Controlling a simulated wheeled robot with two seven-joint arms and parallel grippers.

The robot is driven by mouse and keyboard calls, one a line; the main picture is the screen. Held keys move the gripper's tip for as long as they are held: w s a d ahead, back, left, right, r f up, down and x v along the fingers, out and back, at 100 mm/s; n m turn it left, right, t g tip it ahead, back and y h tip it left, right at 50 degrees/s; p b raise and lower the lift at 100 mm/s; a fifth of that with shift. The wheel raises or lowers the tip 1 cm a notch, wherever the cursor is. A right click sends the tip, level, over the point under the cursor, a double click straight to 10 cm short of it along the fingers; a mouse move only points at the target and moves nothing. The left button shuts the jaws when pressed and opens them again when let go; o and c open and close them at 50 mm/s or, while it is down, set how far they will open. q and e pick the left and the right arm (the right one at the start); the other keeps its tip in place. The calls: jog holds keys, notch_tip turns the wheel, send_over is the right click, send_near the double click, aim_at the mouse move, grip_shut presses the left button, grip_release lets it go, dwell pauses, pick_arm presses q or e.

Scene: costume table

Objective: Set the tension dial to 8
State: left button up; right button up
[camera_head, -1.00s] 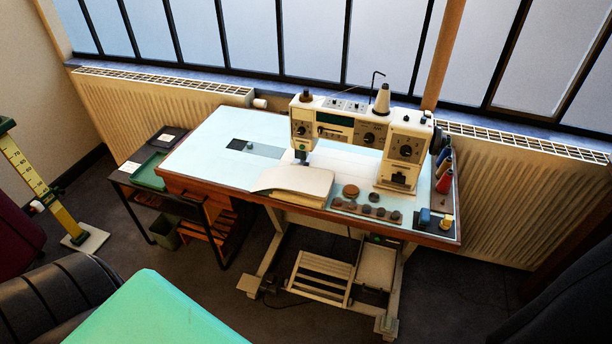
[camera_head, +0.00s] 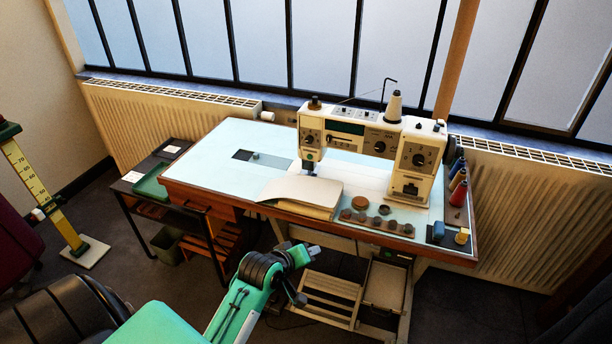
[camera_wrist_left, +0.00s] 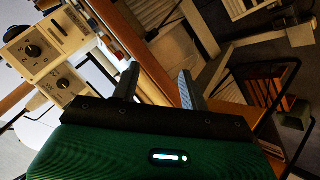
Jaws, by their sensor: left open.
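The cream sewing machine (camera_head: 375,150) stands on the pale blue table. Its front carries several round black dials: one on the left head (camera_head: 308,138), one in the middle (camera_head: 379,146) and one on the right column (camera_head: 418,160). I cannot tell which is the tension dial or read any setting. Two dials (camera_wrist_left: 32,50) (camera_wrist_left: 63,83) show at the left of the left wrist view, away from the fingers. My left gripper (camera_head: 306,254) is in front of the table's front edge, below the machine. Its two fingers (camera_wrist_left: 158,86) are apart with nothing between them. My right gripper is out of view.
Folded cream cloth (camera_head: 302,192) lies before the needle. Round weights (camera_head: 378,222) and thread spools (camera_head: 458,192) sit at the table's right. The wooden table edge (camera_head: 225,205) lies near my left arm. A treadle (camera_head: 330,298) is below. A side table (camera_head: 150,185) stands left.

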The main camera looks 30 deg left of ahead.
pick_arm(q)
jog(key=w+a+r+n+t+y, duration=0.1)
jog(key=w+a+r+n+t, duration=0.3)
jog(key=w+a+r+n, duration=0.3)
jog(key=n+t+y, duration=0.3)
jog(key=n+y, duration=0.1)
jog(key=n, duration=0.4)
send_near(308, 141)
jog(key=x, duration=0.7)
jog(key=shift+w, duration=0.4)
jog(key=shift+h, duration=0.3)
grip_shut()
